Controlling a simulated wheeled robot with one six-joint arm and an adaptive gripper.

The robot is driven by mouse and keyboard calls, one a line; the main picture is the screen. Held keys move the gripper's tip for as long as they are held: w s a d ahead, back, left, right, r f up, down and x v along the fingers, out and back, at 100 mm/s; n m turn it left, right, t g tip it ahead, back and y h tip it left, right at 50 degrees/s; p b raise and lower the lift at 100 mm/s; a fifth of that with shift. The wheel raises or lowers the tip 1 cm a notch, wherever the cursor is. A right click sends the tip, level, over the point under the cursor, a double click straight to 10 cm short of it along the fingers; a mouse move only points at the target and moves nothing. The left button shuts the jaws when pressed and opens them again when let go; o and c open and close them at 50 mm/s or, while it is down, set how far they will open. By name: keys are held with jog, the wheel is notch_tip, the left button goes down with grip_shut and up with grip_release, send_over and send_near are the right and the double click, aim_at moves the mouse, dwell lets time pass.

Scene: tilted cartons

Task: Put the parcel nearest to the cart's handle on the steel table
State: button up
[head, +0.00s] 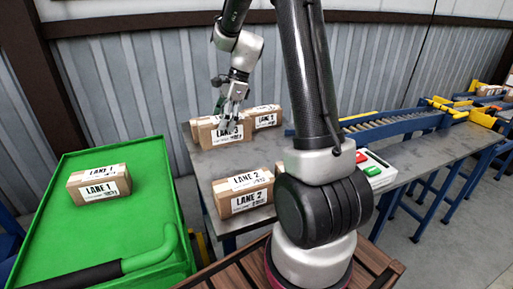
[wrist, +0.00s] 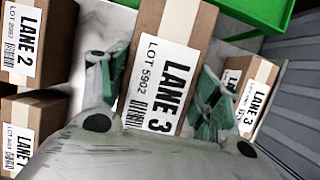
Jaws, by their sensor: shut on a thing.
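A brown parcel labelled LANE 3 (head: 222,133) is at the back left of the steel table (head: 200,163). My gripper (head: 230,108) is shut on it from above. In the wrist view the LANE 3 parcel (wrist: 168,62) sits between the green fingers of my gripper (wrist: 155,88). I cannot tell whether its underside touches the table. A parcel labelled LANE 1 (head: 98,190) lies on the green cart (head: 50,235), behind the cart's black and green handle (head: 110,270).
Another parcel (head: 266,118) is close right of the held one. A white box with green and red buttons (head: 378,172) and a blue-framed roller conveyor (head: 390,122) are at right. A ribbed wall stands behind.

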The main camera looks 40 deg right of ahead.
aim_at(225, 143)
notch_tip(225, 143, down, 9)
jog(key=shift+a+r, duration=0.1)
jog(key=shift+a, duration=0.05)
dwell(0.4)
jog(key=o, duration=1.3)
jog(key=shift+f, duration=0.2)
